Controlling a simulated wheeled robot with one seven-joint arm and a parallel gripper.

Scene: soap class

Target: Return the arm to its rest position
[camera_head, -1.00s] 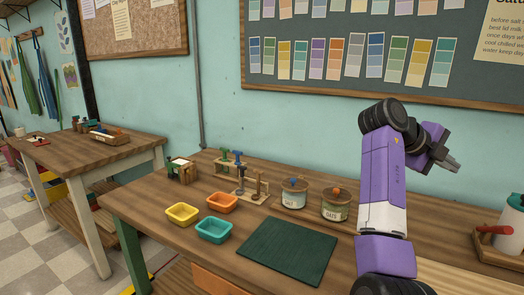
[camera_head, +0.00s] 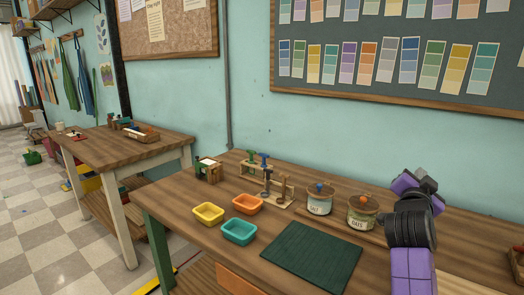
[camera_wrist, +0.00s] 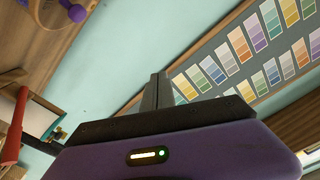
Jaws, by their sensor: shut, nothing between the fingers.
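My purple and black arm (camera_head: 412,240) rises at the right side of the head view, folded upward above the table's right part. The fingers are hidden there behind the arm's own links. In the wrist view my gripper (camera_wrist: 157,92) shows as two dark fingers close together, with nothing between them. Beyond them are the wall and the colour-card board, so the gripper is clear of the table things.
The wooden table (camera_head: 190,225) holds a yellow tray (camera_head: 208,213), an orange tray (camera_head: 248,204), a teal tray (camera_head: 239,231), a dark green mat (camera_head: 312,257), a stamp rack (camera_head: 277,200) and two jars, SALT (camera_head: 319,201) and OATS (camera_head: 361,213). The wall stands behind.

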